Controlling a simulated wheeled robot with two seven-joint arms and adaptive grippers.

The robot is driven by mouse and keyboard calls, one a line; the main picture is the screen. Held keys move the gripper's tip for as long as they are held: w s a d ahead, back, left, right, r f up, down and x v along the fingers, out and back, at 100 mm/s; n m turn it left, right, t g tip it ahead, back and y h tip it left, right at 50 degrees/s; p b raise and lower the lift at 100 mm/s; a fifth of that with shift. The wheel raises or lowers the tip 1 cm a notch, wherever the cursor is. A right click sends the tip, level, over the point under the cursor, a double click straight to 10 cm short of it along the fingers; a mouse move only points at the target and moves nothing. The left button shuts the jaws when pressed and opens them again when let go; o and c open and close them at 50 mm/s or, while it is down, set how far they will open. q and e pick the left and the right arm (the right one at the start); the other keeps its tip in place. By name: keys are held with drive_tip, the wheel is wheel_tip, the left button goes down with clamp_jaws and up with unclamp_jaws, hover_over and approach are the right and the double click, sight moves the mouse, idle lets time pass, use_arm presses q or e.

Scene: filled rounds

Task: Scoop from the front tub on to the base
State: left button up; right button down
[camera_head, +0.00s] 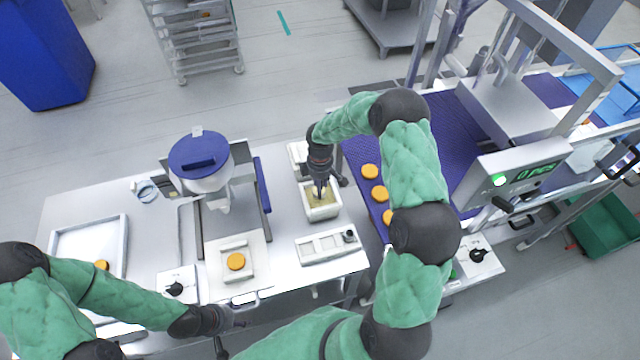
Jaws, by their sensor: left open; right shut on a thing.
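The front tub (325,214) is a white container with a yellowish filling, right of the middle of the steel table. My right gripper (321,188) points down over this tub. It is shut on a scoop, which is mostly hidden by the fingers; I cannot tell how deep it sits in the filling. The base (236,261) is an orange round on a white square holder (253,282), left of and nearer than the tub. My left gripper (232,334) is open and empty at the table's front edge, below the holder.
A second white tub (297,150) stands behind the front tub. A dispenser with a blue lid (198,152) stands behind the holder. A white rack (327,247) lies in front of the tub. A purple conveyor (361,152) with several orange rounds is right; a tray (88,218) is left.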

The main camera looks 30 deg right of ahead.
drive_tip(key=shift+r+p, duration=1.05)
drive_tip(key=shift+r, duration=0.9)
use_arm(q)
wheel_tip(320, 180, up, 2)
drive_tip(key=shift+r, duration=0.15)
use_arm(e)
drive_tip(key=shift+f, duration=0.1)
